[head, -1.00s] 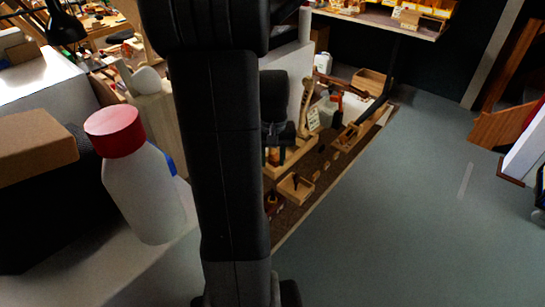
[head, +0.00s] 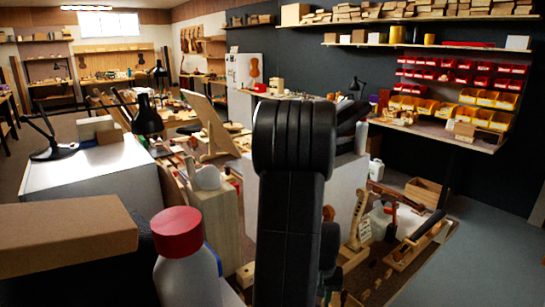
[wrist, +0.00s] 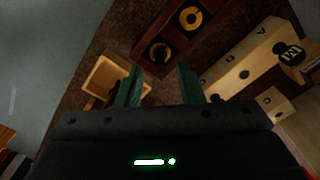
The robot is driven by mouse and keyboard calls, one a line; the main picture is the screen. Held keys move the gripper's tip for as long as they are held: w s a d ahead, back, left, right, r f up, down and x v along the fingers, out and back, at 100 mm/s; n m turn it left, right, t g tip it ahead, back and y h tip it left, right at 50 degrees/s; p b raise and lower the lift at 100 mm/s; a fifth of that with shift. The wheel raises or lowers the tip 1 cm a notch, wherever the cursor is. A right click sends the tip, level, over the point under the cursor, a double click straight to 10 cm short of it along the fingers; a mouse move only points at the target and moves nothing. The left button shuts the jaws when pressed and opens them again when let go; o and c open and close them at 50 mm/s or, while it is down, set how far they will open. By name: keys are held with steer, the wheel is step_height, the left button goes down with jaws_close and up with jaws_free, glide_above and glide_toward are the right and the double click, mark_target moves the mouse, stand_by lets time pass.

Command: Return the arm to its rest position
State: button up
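My gripper (wrist: 159,86) shows in the wrist view with its two green fingers well apart and nothing between them. It hangs over the brown floor area, near a small open wooden tray (wrist: 103,78) and a dark red block with yellow rings (wrist: 187,20). In the head view my black arm stands upright in the middle of the picture and hides part of the scene behind it. The gripper's fingers cannot be made out in that view.
A white bottle with a red cap (head: 180,235) stands close to my arm's left, beside a cardboard box (head: 62,238). A tool with an orange-red part (head: 391,222) and a wooden crate (head: 424,191) are at the right. Grey floor (head: 480,245) is clear at far right.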

step_height(320, 180, down, 4)
steer(key=shift+r, duration=0.25)
steer(key=shift+r+p, duration=0.3)
steer(key=shift+a, duration=0.1)
